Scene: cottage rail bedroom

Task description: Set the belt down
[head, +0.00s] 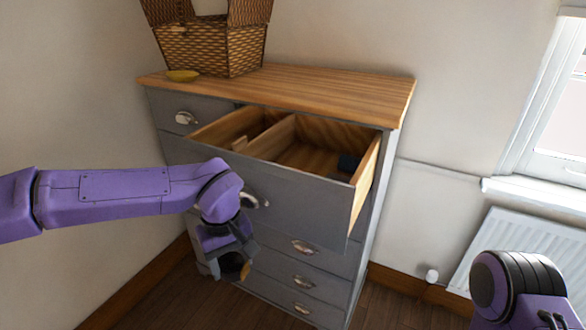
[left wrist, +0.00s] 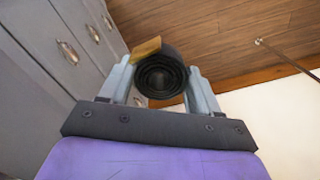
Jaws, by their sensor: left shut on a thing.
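The belt (left wrist: 161,75) is a dark, tightly rolled coil with a tan or yellowish piece at its upper left. In the left wrist view it sits between the two grey fingers of my left gripper (left wrist: 162,82), which is shut on it. In the head view my left gripper (head: 234,262) hangs low in front of the dresser, below the open drawer, and only a little of the belt shows there. My right arm shows at the lower right of the head view, but its gripper is out of view.
A grey dresser (head: 184,148) with a wooden top stands against the wall. One wide upper drawer (head: 300,205) is pulled out, with a divider and a small dark blue item (head: 349,162) inside. A wicker basket (head: 210,48) and a yellow item (head: 183,76) are on top. A radiator (head: 525,258) is at right.

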